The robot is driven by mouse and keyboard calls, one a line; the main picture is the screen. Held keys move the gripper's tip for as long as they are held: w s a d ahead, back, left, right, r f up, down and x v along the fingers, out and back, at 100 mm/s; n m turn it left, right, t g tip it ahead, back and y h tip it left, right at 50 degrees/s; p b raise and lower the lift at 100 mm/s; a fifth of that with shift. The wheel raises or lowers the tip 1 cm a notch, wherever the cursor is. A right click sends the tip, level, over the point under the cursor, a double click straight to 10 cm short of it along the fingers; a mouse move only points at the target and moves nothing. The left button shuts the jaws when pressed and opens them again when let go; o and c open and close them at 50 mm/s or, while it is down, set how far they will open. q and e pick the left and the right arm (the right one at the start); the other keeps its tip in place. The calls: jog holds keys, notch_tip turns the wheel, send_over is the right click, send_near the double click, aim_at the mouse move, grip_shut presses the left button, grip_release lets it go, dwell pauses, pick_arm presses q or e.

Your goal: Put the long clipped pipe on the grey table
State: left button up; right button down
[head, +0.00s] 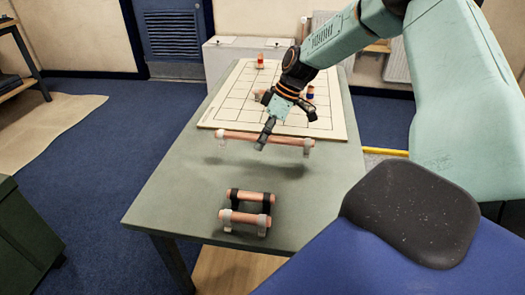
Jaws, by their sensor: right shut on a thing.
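The long clipped pipe (240,135) is copper-coloured with a pale grey clip near each end. My right gripper (265,134) is shut on it near its middle, and the fingers cover that part. The pipe lies level, left to right in the picture. A soft shadow below it on the grey table (175,190) shows it is held above the table top. The table is grey-green, and its near half is partly bare. My left gripper is not in view.
Two short clipped pipes (240,217) rest near the table's front edge, one with black clips, one with grey. A pale gridded board (225,110) covers the far half, with several small copper fittings on it. Bare table shows left of the short pipes.

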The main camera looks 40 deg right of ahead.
aim_at(262, 159)
jog(key=f, duration=0.2)
jog(key=f+b, duration=0.1)
jog(key=shift+a, duration=0.25)
jog(key=shift+w+d+f, duration=0.1)
jog(key=shift+d+f, duration=0.05)
jog(key=shift+d, duration=0.05)
jog(key=shift+f, duration=0.1)
jog(key=shift+a, duration=0.1)
jog(key=c, duration=1.7)
grip_release()
jog(key=o, duration=0.4)
jog(key=shift+f, duration=0.1)
jog(key=shift+o, duration=0.2)
